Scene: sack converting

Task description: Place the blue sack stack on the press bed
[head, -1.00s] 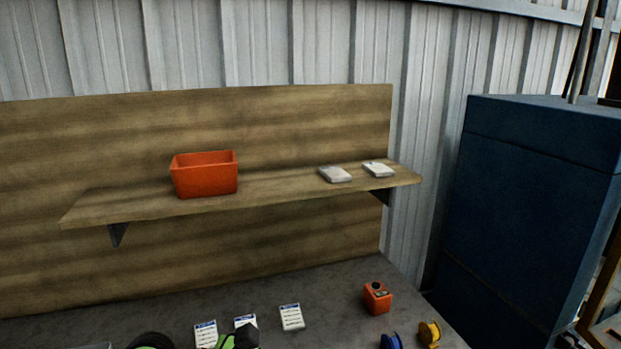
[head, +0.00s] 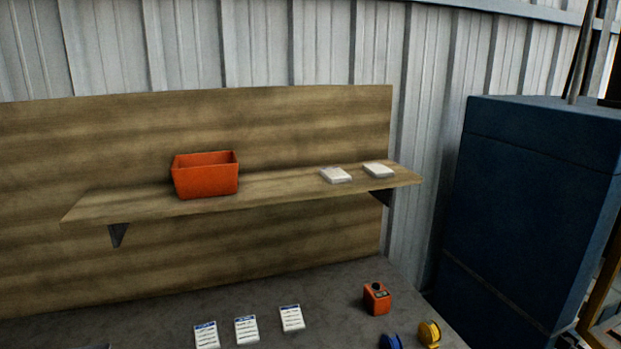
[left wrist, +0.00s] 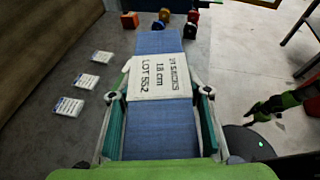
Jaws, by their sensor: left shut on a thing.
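The blue sack stack (left wrist: 160,135) is a long blue block with a white label reading "LOT 552" and "18 cm" in the left wrist view. My left gripper (left wrist: 160,92) is shut on it, with one finger along each long side. The stack is over the edge of the grey bench. My left gripper and the stack are out of the head view. A black and green part that looks like my right gripper (left wrist: 272,106) shows at the right of the left wrist view, apart from the stack; its fingers are too unclear to read. I cannot make out the press bed.
Three white cards (head: 246,329) lie on the grey bench (head: 330,290). An orange device (head: 376,298), a blue spool (head: 391,342) and a yellow spool (head: 429,333) stand to their right. A shelf (head: 280,188) above holds an orange bin (head: 206,176). A blue cabinet (head: 530,210) stands right.

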